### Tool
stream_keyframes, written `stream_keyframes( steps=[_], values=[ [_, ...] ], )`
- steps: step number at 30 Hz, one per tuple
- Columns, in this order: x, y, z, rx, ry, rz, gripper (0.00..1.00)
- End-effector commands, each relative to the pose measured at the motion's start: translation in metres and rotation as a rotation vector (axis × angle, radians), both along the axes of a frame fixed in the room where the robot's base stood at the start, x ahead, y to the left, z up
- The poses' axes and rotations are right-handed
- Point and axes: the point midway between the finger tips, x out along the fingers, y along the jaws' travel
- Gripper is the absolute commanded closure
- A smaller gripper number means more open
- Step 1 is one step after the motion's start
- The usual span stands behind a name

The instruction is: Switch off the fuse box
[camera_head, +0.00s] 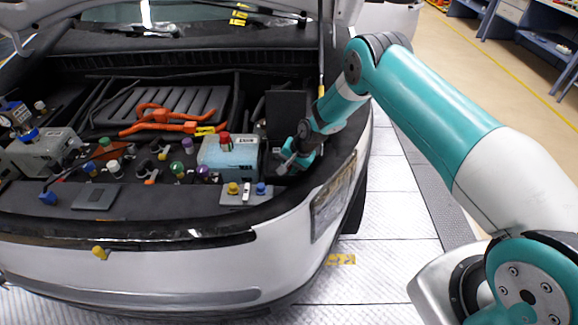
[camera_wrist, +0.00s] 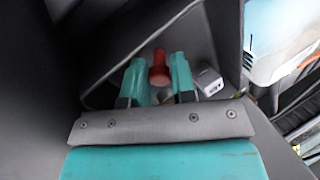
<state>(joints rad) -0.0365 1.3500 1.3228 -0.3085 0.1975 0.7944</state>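My gripper (camera_wrist: 158,68) reaches into a dark recess in the engine bay. Its two teal fingers are apart. A red knob (camera_wrist: 159,70) shows between the fingertips, with narrow gaps at its sides; I cannot tell whether either finger touches it. The knob appears to be the fuse box's switch. In the head view my gripper (camera_head: 285,165) is at the bay's front right corner, beside the light-blue tank. An upright black panel (camera_head: 288,108) stands just behind it, possibly the fuse box lid. The knob is hidden there.
A light-blue tank (camera_head: 228,158) with a red cap stands left of my gripper. A small grey block (camera_wrist: 207,80) lies right of the fingers. Orange cables (camera_head: 160,122) cross the bay's middle. A thin prop rod (camera_head: 321,60) rises behind my wrist. The floor on the right is clear.

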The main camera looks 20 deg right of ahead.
Motion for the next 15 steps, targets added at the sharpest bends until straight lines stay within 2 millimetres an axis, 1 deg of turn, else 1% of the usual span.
stream_keyframes(
  steps=[1, 3, 10, 15],
  values=[
    [0.0001, -0.0001, 0.0001, 0.000, 0.000, 0.000, 0.88],
    [0.0000, -0.0002, 0.0001, 0.000, 0.000, 0.000, 1.00],
    [0.0003, 0.0004, -0.0001, -0.011, 0.003, 0.000, 1.00],
    [0.0010, 0.0027, -0.0011, -0.061, 0.019, 0.002, 1.00]
  ],
)
